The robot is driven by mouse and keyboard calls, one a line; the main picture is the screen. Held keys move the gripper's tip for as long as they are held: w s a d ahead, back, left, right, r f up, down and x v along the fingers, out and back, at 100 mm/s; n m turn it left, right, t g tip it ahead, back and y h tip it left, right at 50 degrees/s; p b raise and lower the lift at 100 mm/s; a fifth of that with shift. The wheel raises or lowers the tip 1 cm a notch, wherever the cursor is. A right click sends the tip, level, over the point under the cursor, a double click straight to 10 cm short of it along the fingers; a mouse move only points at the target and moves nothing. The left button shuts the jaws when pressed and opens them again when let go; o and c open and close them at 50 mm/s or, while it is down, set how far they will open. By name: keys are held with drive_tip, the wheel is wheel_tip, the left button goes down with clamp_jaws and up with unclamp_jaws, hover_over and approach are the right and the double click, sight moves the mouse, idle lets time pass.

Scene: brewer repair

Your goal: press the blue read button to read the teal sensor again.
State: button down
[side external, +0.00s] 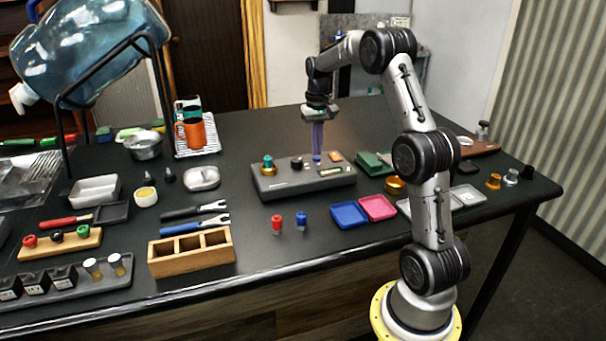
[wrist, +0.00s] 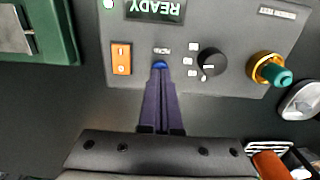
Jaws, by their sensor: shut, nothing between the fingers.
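The blue read button (wrist: 160,64) is on the grey test box (wrist: 215,30), between an orange switch (wrist: 122,58) and a black knob (wrist: 211,62). My gripper (wrist: 160,78) is shut and empty, its purple fingers pointing at the button. The fingertips partly cover the button; I cannot tell whether they touch it. The teal sensor (wrist: 281,77) sits in a brass ring at the box's right end in the wrist view. The side view shows my gripper (side external: 317,156) pointing down over the box (side external: 290,185).
A green case (side external: 374,163) stands just right of the box. Blue (side external: 348,214) and pink (side external: 378,207) trays, plus small red (side external: 276,223) and blue (side external: 302,220) parts, lie in front. An orange mug (side external: 195,133) stands behind left. The table behind the box is clear.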

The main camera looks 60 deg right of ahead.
drive_tip(key=shift+f, duration=0.65)
drive_tip(key=shift+r, duration=2.25)
wheel_tip(320, 180, up, 6)
drive_tip(key=shift+a, duration=0.1)
idle(0.5)
